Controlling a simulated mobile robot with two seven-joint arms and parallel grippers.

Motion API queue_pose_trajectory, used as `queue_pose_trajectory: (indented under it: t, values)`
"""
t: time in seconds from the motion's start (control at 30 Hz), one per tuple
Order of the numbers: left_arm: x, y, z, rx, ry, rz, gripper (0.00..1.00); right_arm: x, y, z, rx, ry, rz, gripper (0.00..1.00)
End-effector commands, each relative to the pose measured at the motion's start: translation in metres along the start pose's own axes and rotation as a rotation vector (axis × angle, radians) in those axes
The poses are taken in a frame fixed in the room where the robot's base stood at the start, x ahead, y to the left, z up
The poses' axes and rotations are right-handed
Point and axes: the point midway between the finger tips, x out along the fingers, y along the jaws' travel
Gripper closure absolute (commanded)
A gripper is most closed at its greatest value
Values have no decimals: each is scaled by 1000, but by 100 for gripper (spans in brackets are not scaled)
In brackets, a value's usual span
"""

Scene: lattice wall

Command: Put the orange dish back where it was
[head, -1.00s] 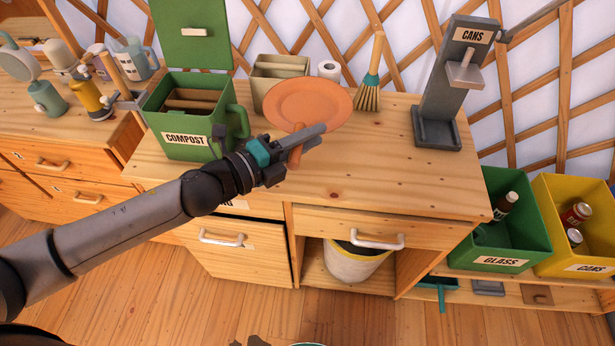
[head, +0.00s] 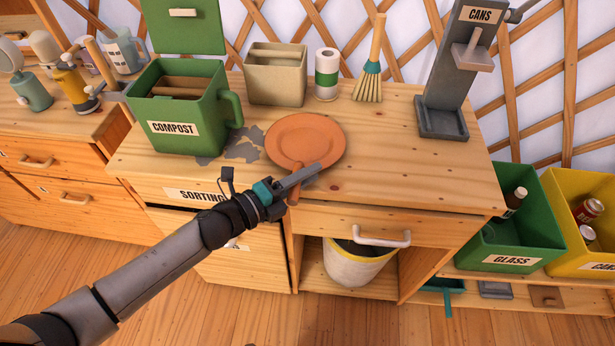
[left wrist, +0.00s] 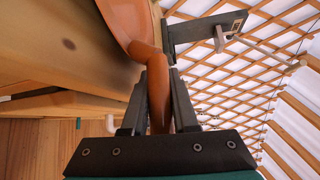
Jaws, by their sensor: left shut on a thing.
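The orange dish (head: 306,138) is round and shallow with a short handle. It is low at the front of the wooden counter (head: 400,150), right of the compost bin; I cannot tell whether it touches the top. My left gripper (head: 308,178) is shut on the dish's handle at the counter's front edge. In the left wrist view the handle (left wrist: 158,95) sits between the two dark fingers, and part of the dish (left wrist: 128,22) shows beyond. Grey patches (head: 243,150) mark the counter left of the dish. My right gripper is not in view.
The green compost bin (head: 180,110) stands left. A beige divided box (head: 275,75), a roll (head: 327,75) and a brush (head: 370,75) stand behind. The grey cans press (head: 455,75) is at right. The counter between dish and press is clear.

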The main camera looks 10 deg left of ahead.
Motion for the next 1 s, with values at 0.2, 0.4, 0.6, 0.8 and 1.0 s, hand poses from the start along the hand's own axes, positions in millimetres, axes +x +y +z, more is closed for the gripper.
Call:
queue_pose_trajectory:
  t: [0.2,0.4,0.6,0.8,1.0]
  values:
    - [1,-3,1,4,1,-6,100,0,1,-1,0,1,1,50]
    - [0,1,0,1,1,-1,59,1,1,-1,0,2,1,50]
    - [0,1,0,1,1,-1,43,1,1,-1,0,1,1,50]
    - [0,0,0,1,1,-1,43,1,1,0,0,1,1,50]
    - [-11,-1,0,-1,1,1,43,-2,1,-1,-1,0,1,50]
